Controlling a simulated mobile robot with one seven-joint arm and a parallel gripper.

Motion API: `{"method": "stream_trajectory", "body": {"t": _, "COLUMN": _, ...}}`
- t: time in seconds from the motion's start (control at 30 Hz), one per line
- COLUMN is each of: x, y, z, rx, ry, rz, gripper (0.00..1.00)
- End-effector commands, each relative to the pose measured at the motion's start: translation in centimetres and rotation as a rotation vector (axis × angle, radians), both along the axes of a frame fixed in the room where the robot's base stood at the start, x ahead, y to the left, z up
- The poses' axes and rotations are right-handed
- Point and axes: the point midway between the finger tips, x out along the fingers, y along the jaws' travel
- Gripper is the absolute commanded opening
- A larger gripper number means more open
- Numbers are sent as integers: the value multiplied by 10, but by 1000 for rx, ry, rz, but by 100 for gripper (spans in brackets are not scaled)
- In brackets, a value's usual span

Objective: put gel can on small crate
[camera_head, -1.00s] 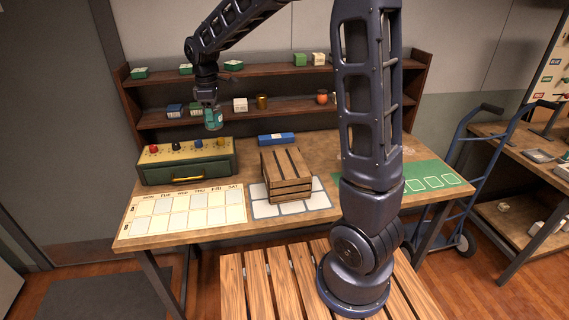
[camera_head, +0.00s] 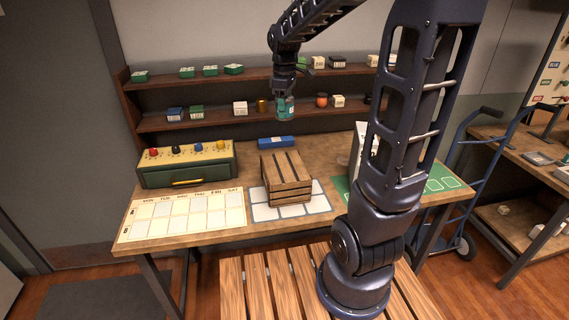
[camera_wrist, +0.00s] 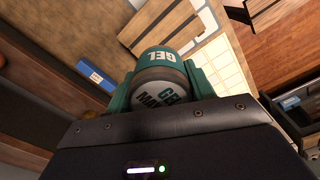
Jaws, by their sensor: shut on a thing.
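My gripper (camera_head: 284,97) is shut on the gel can (camera_head: 284,108), a teal can held in the air at about the height of the lower shelf, behind and above the small crate. In the wrist view the gel can (camera_wrist: 160,62) shows its GEL label between the teal fingers of my gripper (camera_wrist: 165,85). The small crate (camera_head: 286,178) is a slatted wooden box on a white gridded mat on the workbench. Its slatted top looks bare. Part of the crate (camera_wrist: 160,22) shows beyond the can in the wrist view.
A blue box (camera_head: 276,142) lies behind the crate. A green drawer unit with coloured knobs (camera_head: 187,165) stands to the left. A calendar mat (camera_head: 180,215) lies front left. Wall shelves (camera_head: 205,124) hold small boxes. My arm hides part of the bench's right side.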

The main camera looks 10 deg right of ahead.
Motion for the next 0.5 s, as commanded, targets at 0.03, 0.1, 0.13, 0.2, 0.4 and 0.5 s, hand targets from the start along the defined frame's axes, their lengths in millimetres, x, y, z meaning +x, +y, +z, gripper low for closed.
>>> {"method": "stream_trajectory", "body": {"t": 0.03, "x": -1, "y": 0, "z": -8, "rx": 0, "ry": 4, "rz": 0, "gripper": 27}}
{"method": "stream_trajectory", "body": {"t": 0.1, "x": -1, "y": 0, "z": -22, "rx": -1, "ry": 4, "rz": 0, "gripper": 27}}
{"method": "stream_trajectory", "body": {"t": 0.13, "x": -1, "y": 0, "z": -29, "rx": -1, "ry": 4, "rz": 0, "gripper": 27}}
{"method": "stream_trajectory", "body": {"t": 0.2, "x": -1, "y": 0, "z": -44, "rx": -1, "ry": 4, "rz": 0, "gripper": 27}}
{"method": "stream_trajectory", "body": {"t": 0.4, "x": -1, "y": 0, "z": -88, "rx": -1, "ry": 4, "rz": 0, "gripper": 27}}
{"method": "stream_trajectory", "body": {"t": 0.5, "x": -1, "y": 0, "z": -109, "rx": -1, "ry": 4, "rz": 0, "gripper": 27}}
